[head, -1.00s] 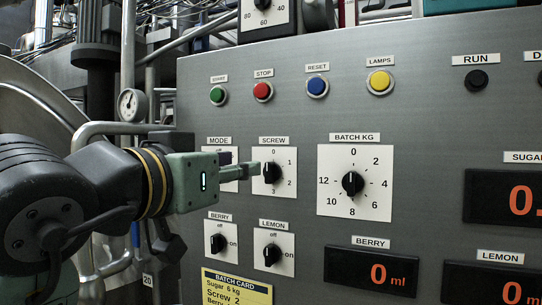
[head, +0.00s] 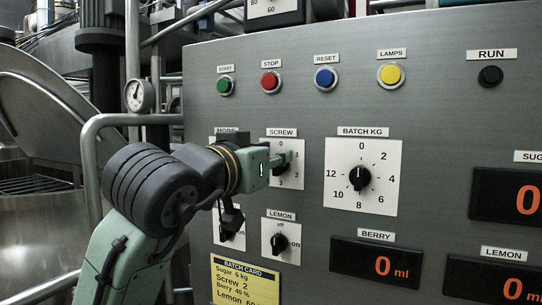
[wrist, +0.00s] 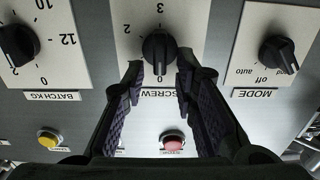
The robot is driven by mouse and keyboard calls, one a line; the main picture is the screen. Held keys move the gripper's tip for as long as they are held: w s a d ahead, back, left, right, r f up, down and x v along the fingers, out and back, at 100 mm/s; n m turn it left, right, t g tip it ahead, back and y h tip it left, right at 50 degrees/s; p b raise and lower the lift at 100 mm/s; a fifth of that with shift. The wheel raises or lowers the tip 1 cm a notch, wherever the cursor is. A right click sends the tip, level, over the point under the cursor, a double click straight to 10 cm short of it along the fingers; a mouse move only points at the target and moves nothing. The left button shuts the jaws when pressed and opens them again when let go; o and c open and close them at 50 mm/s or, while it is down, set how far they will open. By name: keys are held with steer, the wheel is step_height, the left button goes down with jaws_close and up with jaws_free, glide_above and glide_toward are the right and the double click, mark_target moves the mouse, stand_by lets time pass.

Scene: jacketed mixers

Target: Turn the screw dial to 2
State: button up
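The screw dial is a black knob (wrist: 160,50) on a white plate marked SCREW. In the wrist view, which is upside down, 0 is at the bottom, 3 at the top and 2 at the upper left. Its pointer line appears to face 0. My gripper (wrist: 159,78) is open, with a finger on each side of the knob's near end and small gaps visible. In the head view my gripper (head: 287,158) is in front of the screw plate (head: 297,143) and partly hides the knob. The number 1 is hidden by a finger in the wrist view.
The mode dial (wrist: 278,54) is beside it, as is the batch kg dial (head: 360,178). The lemon dial (head: 279,243) is below. Start, stop (head: 270,82), reset and lamps buttons are above. The batch card (head: 244,281) reads Screw 2. A pipe rail (head: 98,128) stands left.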

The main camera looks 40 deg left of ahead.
jaws_close()
steer(key=shift+m, duration=0.3)
steer(key=m+b, duration=0.1)
steer(key=m, duration=0.5)
steer(key=d+f+m+b, duration=0.1)
steer(key=m+b, duration=0.1)
steer(key=m, duration=0.4)
steer(key=f+m+b, duration=0.1)
steer(key=m+b, duration=0.1)
steer(key=m, duration=0.3)
steer(key=shift+w+d+m, duration=0.2)
steer(key=shift+d+m, duration=0.2)
steer(key=m, duration=0.2)
steer(key=m+b, duration=0.1)
steer(key=m, duration=0.2)
steer(key=shift+a+f, duration=0.15)
steer(key=shift+f, duration=0.25)
steer(key=shift+m, duration=0.4)
